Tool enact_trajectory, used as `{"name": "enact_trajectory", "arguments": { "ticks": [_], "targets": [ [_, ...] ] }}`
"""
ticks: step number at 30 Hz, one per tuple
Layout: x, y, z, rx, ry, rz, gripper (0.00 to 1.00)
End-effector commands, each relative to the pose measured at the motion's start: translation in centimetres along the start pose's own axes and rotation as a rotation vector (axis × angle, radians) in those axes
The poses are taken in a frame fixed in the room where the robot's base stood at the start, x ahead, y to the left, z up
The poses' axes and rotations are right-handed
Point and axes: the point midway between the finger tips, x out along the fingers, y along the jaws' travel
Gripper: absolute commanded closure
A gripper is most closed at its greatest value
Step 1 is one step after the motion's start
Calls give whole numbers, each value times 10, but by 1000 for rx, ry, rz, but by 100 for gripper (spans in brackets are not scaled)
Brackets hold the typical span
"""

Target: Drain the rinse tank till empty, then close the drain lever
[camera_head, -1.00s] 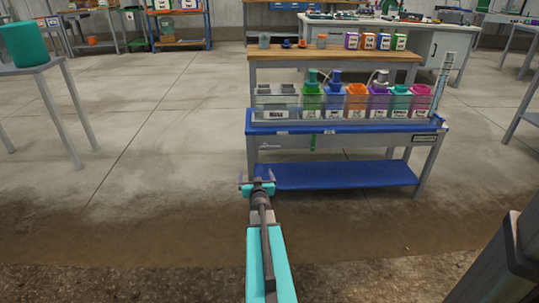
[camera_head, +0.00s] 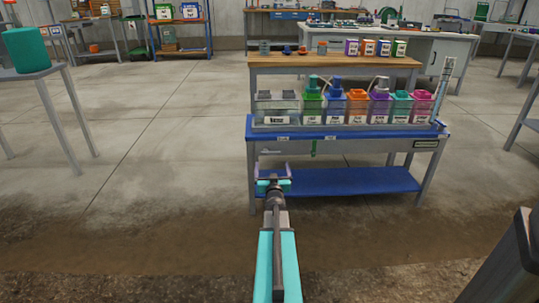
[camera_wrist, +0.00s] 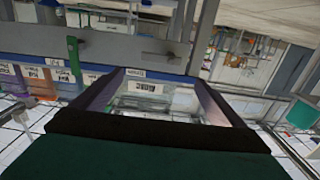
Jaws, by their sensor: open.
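The rinse tank (camera_head: 277,118) is the clear, wide tank at the left end of the tank row on the blue bench. In the wrist view, which looks upside down, the clear rinse tank (camera_wrist: 165,104) shows between my fingers. A green lever (camera_head: 314,148) hangs on the bench's front edge, right of the rinse tank. It also shows in the wrist view (camera_wrist: 73,50), left of my fingers. My gripper (camera_head: 273,168) is open and empty, in front of the bench's left part and left of the green lever. The water level is too small to read.
Several coloured tanks (camera_head: 357,107) stand right of the rinse tank. A clear upright tube (camera_head: 443,88) stands at the bench's right end. The bench has a blue lower shelf (camera_head: 350,181). A table with a teal container (camera_head: 27,49) is at left. Floor left of the bench is clear.

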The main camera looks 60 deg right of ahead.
Motion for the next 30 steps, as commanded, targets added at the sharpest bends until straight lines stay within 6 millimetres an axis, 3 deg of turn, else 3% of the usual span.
{"name": "enact_trajectory", "arguments": {
  "ticks": [30],
  "targets": [
    [92, 1, 2, 1, -1, 1, 8]
  ]
}}
